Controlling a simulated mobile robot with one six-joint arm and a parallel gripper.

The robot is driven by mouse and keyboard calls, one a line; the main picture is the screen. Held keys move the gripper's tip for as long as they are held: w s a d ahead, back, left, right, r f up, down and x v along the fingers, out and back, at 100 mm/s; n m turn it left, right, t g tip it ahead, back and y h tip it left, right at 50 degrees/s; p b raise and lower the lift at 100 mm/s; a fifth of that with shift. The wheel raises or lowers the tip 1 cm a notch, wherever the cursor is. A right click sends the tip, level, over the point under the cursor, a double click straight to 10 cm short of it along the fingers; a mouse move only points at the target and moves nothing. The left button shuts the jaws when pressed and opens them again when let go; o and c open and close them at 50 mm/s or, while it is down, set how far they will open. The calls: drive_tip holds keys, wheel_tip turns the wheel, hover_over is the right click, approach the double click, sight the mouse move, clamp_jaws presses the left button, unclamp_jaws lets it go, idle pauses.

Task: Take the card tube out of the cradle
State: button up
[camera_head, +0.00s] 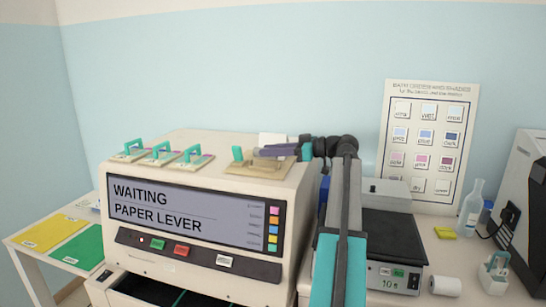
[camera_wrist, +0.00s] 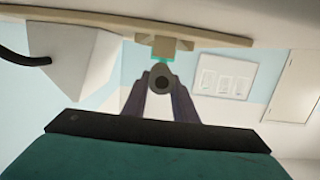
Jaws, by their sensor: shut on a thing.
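My gripper (camera_head: 268,152), with dark purple fingers, lies level over the tan board of the cradle (camera_head: 245,167) on top of the staining machine. A teal lever (camera_head: 237,154) stands at the board's left end. In the wrist view the fingers are shut on the card tube (camera_wrist: 161,76), seen end-on as a grey ring with a dark hole. A tan cradle block (camera_wrist: 165,47) with a teal part shows close beside the ring. I cannot tell whether the tube still touches it. In the head view the fingers hide the tube.
The machine's display (camera_head: 190,213) reads WAITING, PAPER LEVER. Several teal-handled clips (camera_head: 162,153) stand on the machine top to the left.

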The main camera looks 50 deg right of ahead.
drive_tip(key=s+a+b, duration=0.1)
drive_tip(key=a, duration=0.6)
drive_tip(key=s+a+r+b, duration=0.1)
drive_tip(key=s+a+b, duration=0.1)
drive_tip(key=a, duration=0.6)
drive_tip(key=shift+s+r+b, duration=0.2)
drive_tip(key=shift+s+b, duration=0.05)
drive_tip(key=shift+b, duration=0.05)
